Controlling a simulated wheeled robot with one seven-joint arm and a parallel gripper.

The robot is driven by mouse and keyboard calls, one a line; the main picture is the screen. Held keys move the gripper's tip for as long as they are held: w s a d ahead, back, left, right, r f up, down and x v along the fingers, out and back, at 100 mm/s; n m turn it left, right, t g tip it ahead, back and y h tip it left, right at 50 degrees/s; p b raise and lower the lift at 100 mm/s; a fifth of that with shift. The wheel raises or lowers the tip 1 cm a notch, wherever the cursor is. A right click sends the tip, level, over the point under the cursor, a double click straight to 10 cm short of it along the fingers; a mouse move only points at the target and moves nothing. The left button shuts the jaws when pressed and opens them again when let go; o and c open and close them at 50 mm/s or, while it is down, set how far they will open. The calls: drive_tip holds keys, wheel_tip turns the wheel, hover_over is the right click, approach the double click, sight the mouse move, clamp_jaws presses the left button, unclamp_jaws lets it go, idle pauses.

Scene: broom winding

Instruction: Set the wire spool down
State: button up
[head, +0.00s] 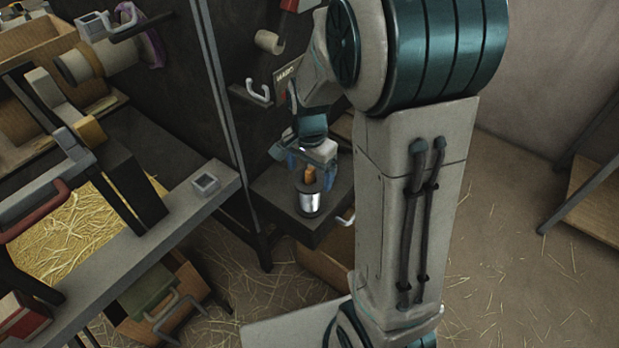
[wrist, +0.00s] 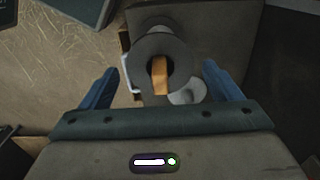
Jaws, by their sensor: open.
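The wire spool (head: 309,201) stands upright on a small dark shelf (head: 275,192) in the head view. It has a dark rim, a shiny silver winding and an orange-brown piece on top. The wrist view shows the spool from above as a grey disc (wrist: 149,47) with the orange-brown piece (wrist: 160,75) at its centre. My gripper (head: 312,160) is just above and behind the spool in the head view. Its blue fingers (wrist: 160,85) are spread wide in the wrist view, one to each side of the spool, and neither visibly touches it.
A dark upright post (head: 228,110) stands left of the shelf. A white hook (head: 259,92) and a small sign (head: 286,72) are on the wall behind. A workbench with straw (head: 75,230) lies left. Straw-strewn floor (head: 510,255) is open at the right.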

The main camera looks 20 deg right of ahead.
wheel_tip(320, 180, up, 7)
drive_tip(key=shift+r+p, duration=0.1)
drive_tip(key=shift+p, duration=0.5)
drive_tip(key=shift+s+r, duration=0.1)
drive_tip(key=shift+r, duration=0.15)
drive_tip(key=s+r+n+t, duration=0.1)
drive_tip(key=s+r+n, duration=0.2)
drive_tip(key=s+n, duration=0.7)
drive_tip(key=s, duration=0.3)
drive_tip(key=shift+s+r+n+t, duration=0.3)
drive_tip(key=shift+n+t, duration=0.1)
drive_tip(key=shift+d, duration=0.15)
